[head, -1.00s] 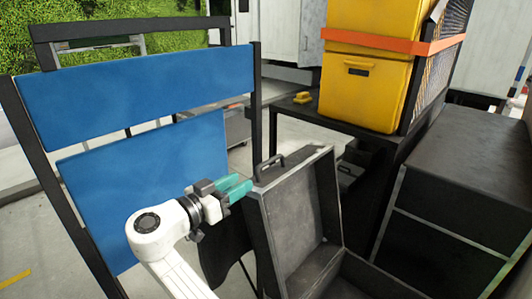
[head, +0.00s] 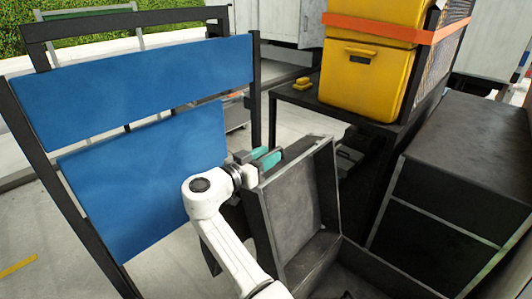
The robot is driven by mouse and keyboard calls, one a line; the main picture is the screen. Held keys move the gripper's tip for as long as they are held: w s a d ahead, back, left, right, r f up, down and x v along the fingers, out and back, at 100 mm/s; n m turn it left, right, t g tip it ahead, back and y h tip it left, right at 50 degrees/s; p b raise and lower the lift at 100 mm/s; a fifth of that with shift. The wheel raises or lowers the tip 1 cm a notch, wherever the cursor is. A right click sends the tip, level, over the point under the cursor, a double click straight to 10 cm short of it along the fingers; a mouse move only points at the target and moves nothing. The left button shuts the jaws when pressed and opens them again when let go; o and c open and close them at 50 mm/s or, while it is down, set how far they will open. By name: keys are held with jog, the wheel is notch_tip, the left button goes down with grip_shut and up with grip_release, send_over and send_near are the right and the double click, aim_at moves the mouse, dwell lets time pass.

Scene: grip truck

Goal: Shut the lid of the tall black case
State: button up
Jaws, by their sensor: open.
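The tall black case's lid (head: 306,201) stands raised, its grey inner side facing me. The case's lower part (head: 365,271) lies below it at the bottom of the picture, partly cut off by the frame. My gripper (head: 268,157) is at the lid's upper left corner, with its teal fingertips beside the top edge. It is open and holds nothing that I can see. I cannot tell whether the fingers touch the lid. The handle on the lid's top edge is mostly hidden behind the fingers.
A blue-panelled rack (head: 145,150) stands left of the arm. A dark table (head: 335,109) behind the lid bears yellow cases (head: 363,80) with an orange strap (head: 385,30) and a small yellow object (head: 302,83). A large black box (head: 460,165) stands at right.

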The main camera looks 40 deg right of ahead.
jog(key=shift+d, duration=0.1)
jog(key=shift+c, duration=0.4)
grip_shut()
